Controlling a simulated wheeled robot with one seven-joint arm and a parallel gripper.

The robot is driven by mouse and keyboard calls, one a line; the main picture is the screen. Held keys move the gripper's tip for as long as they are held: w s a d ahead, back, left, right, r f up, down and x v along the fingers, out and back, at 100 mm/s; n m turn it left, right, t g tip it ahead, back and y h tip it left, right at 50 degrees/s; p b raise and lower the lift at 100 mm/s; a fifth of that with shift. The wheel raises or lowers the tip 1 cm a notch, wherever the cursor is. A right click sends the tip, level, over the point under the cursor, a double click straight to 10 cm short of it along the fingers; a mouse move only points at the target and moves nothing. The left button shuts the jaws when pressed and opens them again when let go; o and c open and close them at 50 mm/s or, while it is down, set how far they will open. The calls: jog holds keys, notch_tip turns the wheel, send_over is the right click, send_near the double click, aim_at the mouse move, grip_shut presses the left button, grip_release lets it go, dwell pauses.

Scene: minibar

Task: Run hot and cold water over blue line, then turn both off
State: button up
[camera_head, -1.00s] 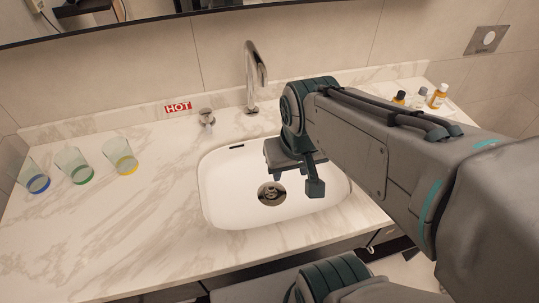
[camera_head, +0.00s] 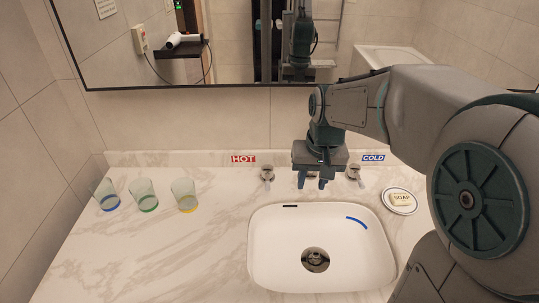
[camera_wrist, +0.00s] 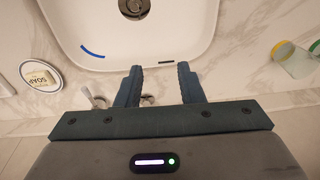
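The white sink (camera_head: 262,262) has a short curved blue line (camera_head: 357,222) on its inner wall at the upper right. The line also shows in the wrist view (camera_wrist: 92,51). The hot handle (camera_head: 267,174) stands behind the sink, left of my gripper, below the red HOT label (camera_head: 243,159). The cold handle (camera_head: 354,174) stands to its right near the blue COLD label (camera_head: 373,158). My gripper (camera_head: 312,184) points down between the handles, fingers apart and empty. It mostly hides the faucet in the head view. No water stream is visible.
A soap dish (camera_head: 401,202) lies right of the sink. Three glasses with blue (camera_head: 107,197), green (camera_head: 145,197) and yellow (camera_head: 184,197) bases stand at the left. A mirror (camera_head: 230,45) hangs behind. The counter between glasses and sink is clear.

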jog(key=w+a+f, duration=0.4)
jog(key=w, duration=0.6)
jog(key=g+y, duration=0.1)
jog(key=y, duration=0.1)
send_near(268, 181)
jog(key=shift+p+x, duration=0.6)
jog(key=shift+x, duration=3.75)
jog(key=shift+c, duration=0.3)
grip_shut()
